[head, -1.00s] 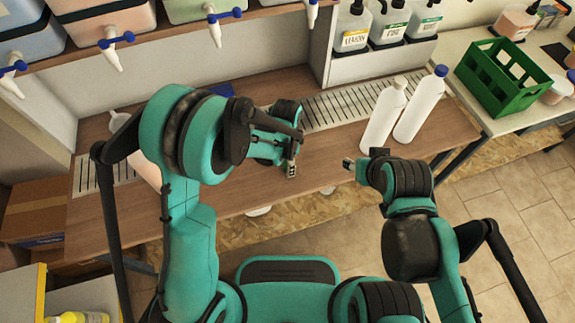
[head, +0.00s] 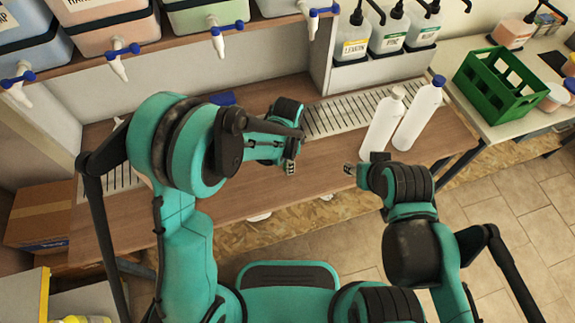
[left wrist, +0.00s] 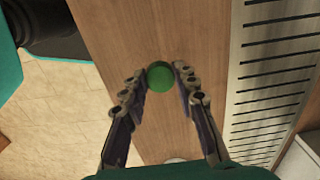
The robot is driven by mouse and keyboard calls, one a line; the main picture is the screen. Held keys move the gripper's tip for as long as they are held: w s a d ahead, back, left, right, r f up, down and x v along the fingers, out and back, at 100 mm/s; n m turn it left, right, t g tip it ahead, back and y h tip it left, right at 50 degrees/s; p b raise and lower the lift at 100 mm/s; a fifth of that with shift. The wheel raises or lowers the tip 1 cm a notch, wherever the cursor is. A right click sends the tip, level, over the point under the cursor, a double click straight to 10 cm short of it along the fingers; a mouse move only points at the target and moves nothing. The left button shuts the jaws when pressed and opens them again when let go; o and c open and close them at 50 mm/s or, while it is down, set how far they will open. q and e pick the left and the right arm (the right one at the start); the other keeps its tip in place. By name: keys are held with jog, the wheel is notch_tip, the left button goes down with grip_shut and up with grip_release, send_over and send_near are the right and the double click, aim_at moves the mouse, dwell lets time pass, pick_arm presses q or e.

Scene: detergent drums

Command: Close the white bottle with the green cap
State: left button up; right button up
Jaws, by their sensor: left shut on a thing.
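A green cap (left wrist: 160,77) is held between the fingertips of my left gripper (left wrist: 156,76) in the left wrist view, above the wooden bench. In the head view the left gripper (head: 290,167) hangs over the middle of the bench, and the cap cannot be made out there. A white bottle with a white top (head: 381,125) stands upright to its right, apart from it. My right gripper (head: 353,170) is near the bench's front edge, in front of the bottles. Its finger opening is too small to judge.
A second white bottle with a blue cap (head: 418,118) stands close beside the first. A slotted drain strip (head: 335,115) runs along the bench's back. Labelled pump bottles (head: 390,35) and drums with taps are above. A green crate (head: 500,85) is at right.

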pick_arm(q)
jog(key=s+d+r+p, duration=0.3)
jog(key=s+d+r, duration=0.4)
jog(key=s+d, duration=0.1)
jog(key=shift+d, duration=0.35)
pick_arm(e)
notch_tip(320, 180, up, 4)
jog(key=shift+r, duration=0.1)
pick_arm(q)
jog(key=shift+w, duration=0.1)
pick_arm(e)
jog(key=o, duration=1)
